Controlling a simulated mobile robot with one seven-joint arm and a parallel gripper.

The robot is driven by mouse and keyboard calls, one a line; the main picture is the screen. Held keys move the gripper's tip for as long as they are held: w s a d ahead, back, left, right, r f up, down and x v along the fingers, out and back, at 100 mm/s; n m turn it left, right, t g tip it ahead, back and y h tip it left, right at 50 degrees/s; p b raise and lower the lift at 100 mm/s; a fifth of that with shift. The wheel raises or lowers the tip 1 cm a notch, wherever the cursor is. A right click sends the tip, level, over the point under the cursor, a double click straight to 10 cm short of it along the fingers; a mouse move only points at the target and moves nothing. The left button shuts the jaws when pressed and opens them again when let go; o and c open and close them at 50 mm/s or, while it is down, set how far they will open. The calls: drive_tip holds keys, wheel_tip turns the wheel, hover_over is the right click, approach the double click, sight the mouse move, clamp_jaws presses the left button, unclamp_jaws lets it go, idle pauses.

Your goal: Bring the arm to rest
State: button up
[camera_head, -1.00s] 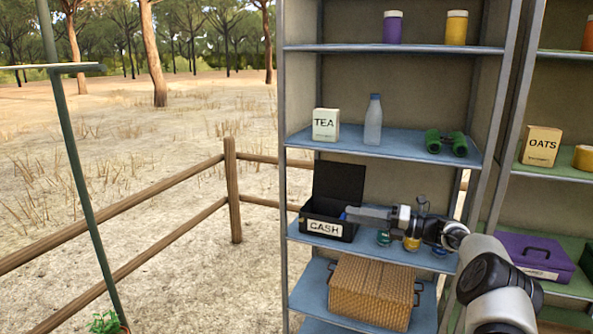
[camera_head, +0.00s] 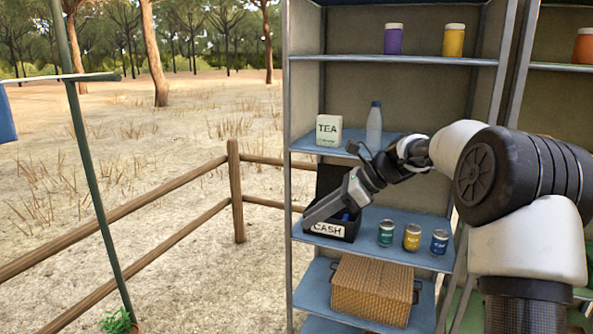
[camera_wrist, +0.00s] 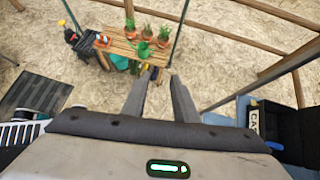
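My arm reaches in from the right in the head view, bent and raised in front of the shelf unit. My gripper (camera_head: 312,220) points down and left, in front of the black cash box (camera_head: 349,232) on the middle shelf. In the wrist view my gripper (camera_wrist: 160,82) has its two fingers apart with nothing between them. The open cash box also shows at the right edge of the wrist view (camera_wrist: 254,128). A small blue item (camera_head: 346,217) shows in the box; the gripper partly covers the box and its lid.
Green (camera_head: 386,233), yellow (camera_head: 412,237) and blue (camera_head: 439,242) cans stand right of the box. Above are a TEA box (camera_head: 328,130) and a bottle (camera_head: 374,125). A wicker basket (camera_head: 372,288) sits below. A wooden fence (camera_head: 236,190) stands left. The wrist view shows a plant table (camera_wrist: 118,45).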

drive_tip(key=s+d+r+n+h+p, duration=0.1)
drive_tip(key=s+r+n+h, duration=0.2)
drive_tip(key=s, duration=0.4)
drive_tip(key=s+d+r+n+t+h+p, duration=0.1)
drive_tip(key=s+r+n, duration=0.1)
drive_tip(key=s+n, duration=0.3)
drive_tip(key=s+d+r+n+h+p, duration=0.1)
drive_tip(key=s+r+n+h, duration=0.2)
drive_tip(key=s, duration=0.5)
drive_tip(key=s+d+f+n+t+h+p, duration=0.1)
drive_tip(key=s+d+n, duration=0.2)
drive_tip(key=s, duration=0.4)
drive_tip(key=s+d+n+t+h+p, duration=0.1)
drive_tip(key=s+d+n, duration=0.2)
drive_tip(key=s+n, duration=0.3)
drive_tip(key=shift+s+d+f+n+t+h, duration=0.3)
drive_tip(key=shift+s+f, duration=0.1)
drive_tip(key=shift+s, duration=0.6)
drive_tip(key=shift+w, duration=0.1)
